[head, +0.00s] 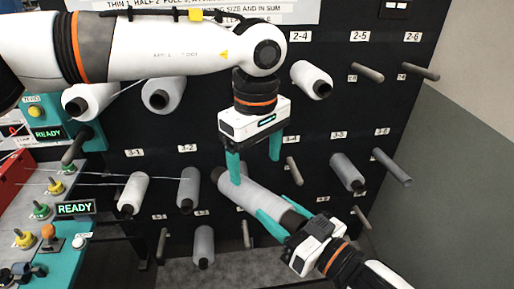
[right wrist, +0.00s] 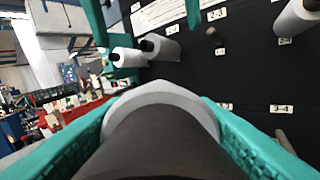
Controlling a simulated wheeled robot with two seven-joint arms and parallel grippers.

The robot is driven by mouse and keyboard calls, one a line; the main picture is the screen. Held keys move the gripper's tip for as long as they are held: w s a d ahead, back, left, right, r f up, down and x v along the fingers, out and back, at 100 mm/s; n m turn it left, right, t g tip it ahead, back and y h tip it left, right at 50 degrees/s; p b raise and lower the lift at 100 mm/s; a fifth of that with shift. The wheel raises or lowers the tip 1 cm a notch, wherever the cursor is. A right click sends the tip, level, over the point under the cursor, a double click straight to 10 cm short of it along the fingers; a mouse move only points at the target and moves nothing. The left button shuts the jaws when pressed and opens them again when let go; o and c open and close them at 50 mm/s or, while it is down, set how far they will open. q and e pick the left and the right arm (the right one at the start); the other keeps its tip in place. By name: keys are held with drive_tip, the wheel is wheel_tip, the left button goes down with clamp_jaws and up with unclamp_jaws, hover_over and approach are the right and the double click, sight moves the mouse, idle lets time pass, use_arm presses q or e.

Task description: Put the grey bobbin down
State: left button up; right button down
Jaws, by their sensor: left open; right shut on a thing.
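The grey bobbin (head: 250,195) lies tilted in front of the black rack, with its dark core end toward my right gripper. My right gripper (head: 274,207) is shut on it near that lower end. In the right wrist view the bobbin (right wrist: 160,98) fills the lower middle between the teal fingers, its dark core nearest the camera. My left gripper (head: 254,167) is open, pointing down at the bobbin's upper end. One finger overlaps that end in the head view; I cannot tell whether they touch. Left fingers also show at the top of the right wrist view.
The rack (head: 330,120) carries labelled pegs, some bare, such as one at the upper right (head: 367,72), others with bobbins, such as one under 2-4 (head: 311,80). Thread runs at the left. A control panel with READY signs (head: 75,208) stands at the left.

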sight(256, 188)
use_arm(q)
wheel_tip(256, 188, down, 10)
drive_tip(key=shift+r, duration=0.1)
idle(0.4)
drive_tip(key=c, duration=1.1)
drive_tip(key=shift+c, duration=0.5)
use_arm(e)
drive_tip(key=c, duration=0.5)
unclamp_jaws()
